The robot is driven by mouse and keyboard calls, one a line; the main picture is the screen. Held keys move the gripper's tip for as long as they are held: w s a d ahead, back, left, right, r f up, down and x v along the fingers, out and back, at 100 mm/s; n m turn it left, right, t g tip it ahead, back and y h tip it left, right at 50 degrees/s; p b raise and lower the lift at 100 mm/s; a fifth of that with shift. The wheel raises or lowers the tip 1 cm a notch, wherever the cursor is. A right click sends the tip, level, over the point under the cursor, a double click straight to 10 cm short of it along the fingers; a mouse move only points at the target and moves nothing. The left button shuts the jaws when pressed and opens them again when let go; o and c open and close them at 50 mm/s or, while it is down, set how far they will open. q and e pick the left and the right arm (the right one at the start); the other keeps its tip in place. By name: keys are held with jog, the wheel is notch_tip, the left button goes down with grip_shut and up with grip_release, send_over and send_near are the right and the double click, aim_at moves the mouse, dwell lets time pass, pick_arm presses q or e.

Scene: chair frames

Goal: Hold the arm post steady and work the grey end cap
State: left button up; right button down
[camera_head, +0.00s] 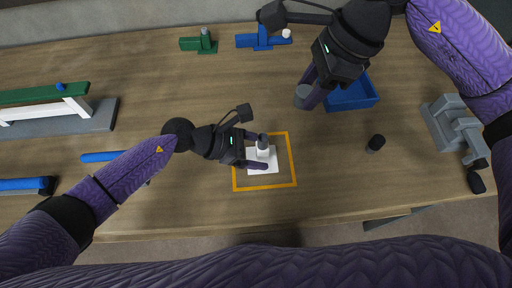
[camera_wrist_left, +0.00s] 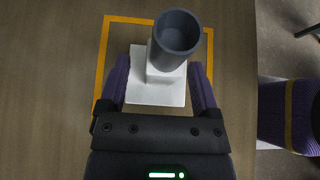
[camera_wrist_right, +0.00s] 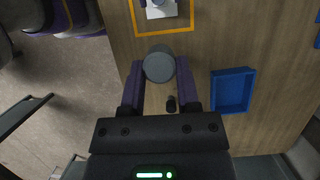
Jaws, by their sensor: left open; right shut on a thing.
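The arm post (camera_head: 263,150) is a white block on a square white base plate, with a hollow dark grey cylinder on top. It stands upright inside the orange square outline. It also shows in the left wrist view (camera_wrist_left: 165,75). My left gripper (camera_head: 257,151) is open, with its fingers on either side of the post; a gap shows between them and the block. My right gripper (camera_head: 308,98) is shut on the grey end cap (camera_head: 301,97), a round grey piece also seen in the right wrist view (camera_wrist_right: 158,66). The cap is up and right of the post, apart from it.
A blue tray (camera_head: 352,94) lies beside my right gripper. A small black cylinder (camera_head: 376,143) stands right of the orange outline (camera_head: 293,160). Grey stepped fixture (camera_head: 452,125) is at right; green and blue parts (camera_head: 263,40) are at the back. Bare table lies between.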

pick_arm(q)
jog(key=v, duration=1.2)
